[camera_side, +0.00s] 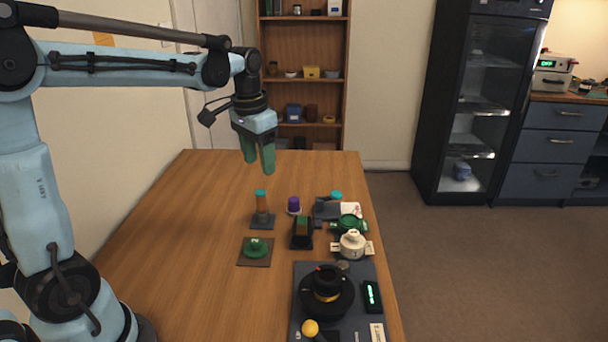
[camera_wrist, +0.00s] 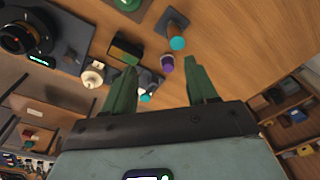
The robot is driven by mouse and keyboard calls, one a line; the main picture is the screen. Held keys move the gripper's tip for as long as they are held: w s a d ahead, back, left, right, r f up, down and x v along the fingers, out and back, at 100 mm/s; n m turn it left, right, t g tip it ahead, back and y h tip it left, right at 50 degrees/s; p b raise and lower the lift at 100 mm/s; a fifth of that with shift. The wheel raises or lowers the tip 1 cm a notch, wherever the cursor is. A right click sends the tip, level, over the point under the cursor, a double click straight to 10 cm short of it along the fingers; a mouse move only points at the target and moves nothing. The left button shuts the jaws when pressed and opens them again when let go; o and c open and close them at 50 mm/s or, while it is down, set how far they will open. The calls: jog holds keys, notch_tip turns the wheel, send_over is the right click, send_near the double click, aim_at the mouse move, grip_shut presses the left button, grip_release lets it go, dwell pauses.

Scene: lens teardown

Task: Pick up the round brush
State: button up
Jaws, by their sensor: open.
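I cannot tell for sure which thing is the round brush. A brown upright post with a teal top (camera_side: 261,205) stands on a grey square base; its teal top shows in the wrist view (camera_wrist: 177,43). A short purple round piece with a pale base (camera_side: 293,206) stands to its right, and it shows between my fingers' lines of view in the wrist view (camera_wrist: 167,64). Another teal-ended piece (camera_side: 336,196) lies by a grey block farther right. My gripper (camera_side: 259,164) is open and empty, with green fingers pointing down, high above the table's far part.
A green round part (camera_side: 256,247) sits on a brown mat. A dark box (camera_side: 302,232), a green part (camera_side: 349,223) and a cream round part (camera_side: 352,244) stand close together. A black lens (camera_side: 327,290) rests on a dark mat. The table's left side is clear.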

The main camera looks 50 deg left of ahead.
aim_at(260, 192)
jog(key=a, duration=0.1)
jog(key=w+a+f, duration=0.1)
jog(key=a+g, duration=0.1)
jog(key=shift+w+f, duration=0.15)
jog(key=shift+w, duration=0.15)
notch_tip(260, 192, down, 6)
jog(key=shift+f, duration=0.25)
jog(key=shift+w+a+f, duration=0.1)
jog(key=shift+a+f, duration=0.05)
jog(key=shift+f, duration=2.5)
grip_shut()
jog(key=shift+r, duration=0.2)
